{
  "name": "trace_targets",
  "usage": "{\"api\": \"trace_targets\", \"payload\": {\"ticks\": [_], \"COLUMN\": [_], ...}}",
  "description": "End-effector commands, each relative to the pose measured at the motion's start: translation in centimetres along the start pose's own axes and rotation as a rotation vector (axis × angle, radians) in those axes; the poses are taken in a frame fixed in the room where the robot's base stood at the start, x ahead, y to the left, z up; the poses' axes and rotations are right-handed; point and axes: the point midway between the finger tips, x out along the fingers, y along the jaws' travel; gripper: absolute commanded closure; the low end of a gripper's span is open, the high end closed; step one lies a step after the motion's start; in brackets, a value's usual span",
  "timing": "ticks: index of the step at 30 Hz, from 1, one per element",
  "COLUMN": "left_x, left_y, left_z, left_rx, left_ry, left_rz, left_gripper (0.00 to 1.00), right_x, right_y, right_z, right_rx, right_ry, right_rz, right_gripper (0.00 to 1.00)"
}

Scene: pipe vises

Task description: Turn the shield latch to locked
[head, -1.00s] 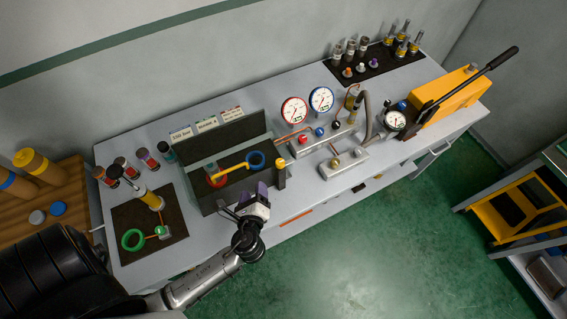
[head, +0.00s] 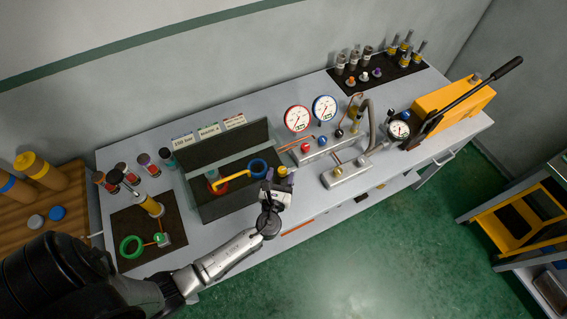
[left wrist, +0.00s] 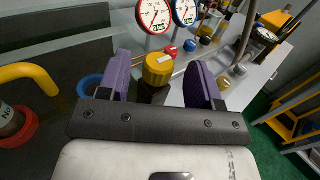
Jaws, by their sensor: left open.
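The shield latch is a yellow knob (head: 283,171) on a dark post at the front right corner of the dark shield box (head: 215,207). In the left wrist view the knob (left wrist: 158,68) has a pale mark on its top. My left gripper (head: 274,176) is at this corner. Its two purple fingers (left wrist: 165,75) stand apart on either side of the knob, with visible gaps, so it is open. The fingers hide part of the post in the head view. My right gripper is not in view.
Inside the box are a red ring (head: 220,187), a blue ring (head: 258,165) and a yellow pipe (head: 235,175). Gauges (head: 298,118) and a valve block (head: 346,172) stand to the right. A green ring (head: 131,246) lies on the left mat. Floor in front is clear.

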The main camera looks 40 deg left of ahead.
Motion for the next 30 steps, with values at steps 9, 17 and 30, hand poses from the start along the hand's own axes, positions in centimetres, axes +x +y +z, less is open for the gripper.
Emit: {"api": "trace_targets", "payload": {"ticks": [9, 17, 30], "left_x": [3.6, 4.3, 4.3], "left_y": [0.0, 0.0, 0.0], "left_z": [0.0, 0.0, 0.0], "left_rx": [-0.001, -0.002, -0.002], "left_ry": [0.001, 0.001, 0.001], "left_rz": [0.001, 0.0, 0.001], "left_gripper": [0.41, 0.41, 0.63], "right_x": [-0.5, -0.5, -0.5], "right_y": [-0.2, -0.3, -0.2], "right_z": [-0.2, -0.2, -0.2], "right_rx": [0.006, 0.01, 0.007], "right_ry": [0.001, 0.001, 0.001], "right_rz": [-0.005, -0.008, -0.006], "right_gripper": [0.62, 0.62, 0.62]}}
